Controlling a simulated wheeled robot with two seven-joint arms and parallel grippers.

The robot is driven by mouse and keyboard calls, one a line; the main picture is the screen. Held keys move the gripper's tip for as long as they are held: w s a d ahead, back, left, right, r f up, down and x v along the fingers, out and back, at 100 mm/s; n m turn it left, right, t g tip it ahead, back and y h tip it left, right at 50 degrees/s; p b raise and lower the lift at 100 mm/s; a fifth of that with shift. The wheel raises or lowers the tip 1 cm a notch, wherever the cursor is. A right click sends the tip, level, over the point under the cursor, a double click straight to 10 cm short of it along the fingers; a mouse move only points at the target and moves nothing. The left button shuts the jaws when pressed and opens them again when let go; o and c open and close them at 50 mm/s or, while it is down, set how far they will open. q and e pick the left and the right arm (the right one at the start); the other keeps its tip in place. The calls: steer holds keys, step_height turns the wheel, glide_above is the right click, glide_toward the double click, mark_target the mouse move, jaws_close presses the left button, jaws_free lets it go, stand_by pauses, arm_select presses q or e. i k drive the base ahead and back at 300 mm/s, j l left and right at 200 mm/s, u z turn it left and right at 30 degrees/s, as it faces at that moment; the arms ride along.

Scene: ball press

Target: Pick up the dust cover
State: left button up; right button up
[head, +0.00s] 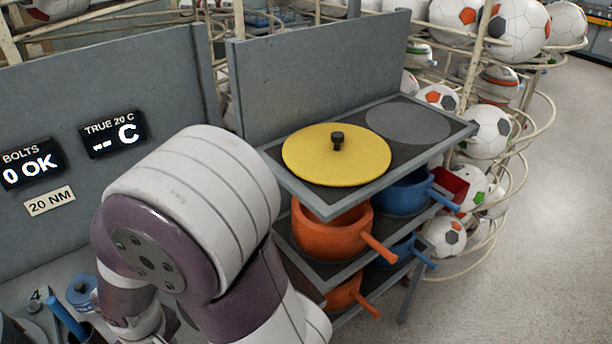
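The dust cover looks to be the round yellow lid (322,163) with a black knob (337,140) standing up at its middle. It lies flat on the left part of the top shelf (378,149) of a grey rack, and nothing grips it. A large white and purple link of one of my arms fills the lower middle of the head view, to the left of the rack and nearer to the camera. Neither gripper's fingertips can be seen.
A grey disc (408,123) lies right of the lid. An upright grey panel (320,75) stands behind it. Orange pots (325,233) and blue pots (405,190) with jutting handles sit on lower shelves. Ball racks (490,133) stand behind; floor (545,230) at right is clear.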

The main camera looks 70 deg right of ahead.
mark_target(332, 154)
steer(key=k+z, duration=0.1)
steer(key=z, duration=2.3)
steer(key=l+u, duration=0.1)
steer(key=u, duration=0.3)
steer(key=i+l+u, duration=0.1)
steer(key=u, duration=0.35)
steer(key=l+u, duration=0.1)
steer(key=u, duration=0.3)
steer(key=l+u, duration=0.1)
steer(key=u, duration=0.3)
